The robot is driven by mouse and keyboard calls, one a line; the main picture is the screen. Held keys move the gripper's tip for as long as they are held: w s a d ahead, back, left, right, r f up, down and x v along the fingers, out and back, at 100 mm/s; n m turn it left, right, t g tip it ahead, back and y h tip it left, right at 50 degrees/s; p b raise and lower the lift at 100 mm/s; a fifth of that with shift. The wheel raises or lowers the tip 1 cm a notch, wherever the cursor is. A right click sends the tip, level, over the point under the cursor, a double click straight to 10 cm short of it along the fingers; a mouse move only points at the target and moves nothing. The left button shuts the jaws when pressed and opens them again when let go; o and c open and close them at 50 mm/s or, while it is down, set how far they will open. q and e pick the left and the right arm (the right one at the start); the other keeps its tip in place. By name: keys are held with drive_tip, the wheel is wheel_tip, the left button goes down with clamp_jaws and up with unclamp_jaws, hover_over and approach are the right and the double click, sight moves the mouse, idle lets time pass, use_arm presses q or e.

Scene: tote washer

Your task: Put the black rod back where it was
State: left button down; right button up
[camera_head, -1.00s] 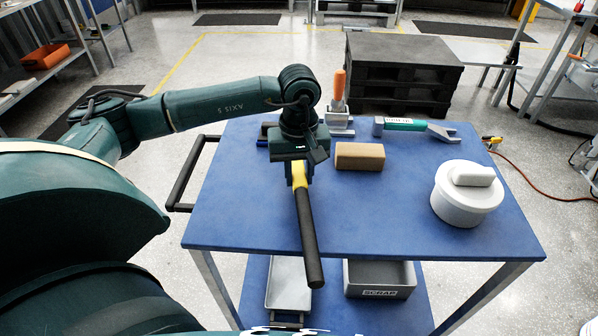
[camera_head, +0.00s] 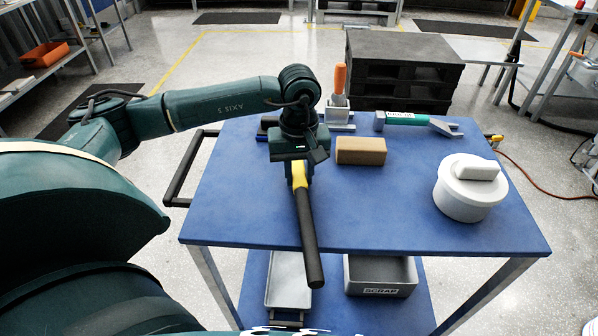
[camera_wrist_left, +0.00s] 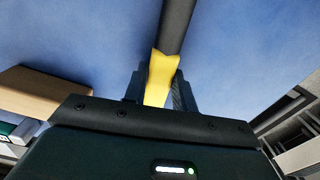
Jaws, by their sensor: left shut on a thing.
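The black rod (camera_head: 307,238) has a yellow section (camera_wrist_left: 160,78) at its far end. My left gripper (camera_head: 298,174) is shut on this yellow section, with a finger on each side in the left wrist view. The rod points from the gripper toward the near edge of the blue table (camera_head: 400,215), and its black end appears over that edge. The rod's height above the tabletop is hard to judge. The gripper hides the rod's far end. My right gripper is not in view.
A tan block (camera_head: 361,151) lies just right of the gripper. Behind are an orange-handled tool (camera_head: 340,80) and a green-handled tool (camera_head: 405,118). A white lidded pot (camera_head: 463,197) stands at right. A grey scrap bin (camera_head: 380,291) is on the lower shelf. The front middle tabletop is clear.

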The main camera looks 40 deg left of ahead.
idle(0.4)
use_arm(q)
drive_tip(key=shift+f+b, duration=0.1)
drive_tip(key=shift+b, duration=0.2)
unclamp_jaws()
idle(0.9)
idle(0.4)
drive_tip(key=shift+r+p, duration=2.65)
drive_tip(key=shift+r, duration=1.9)
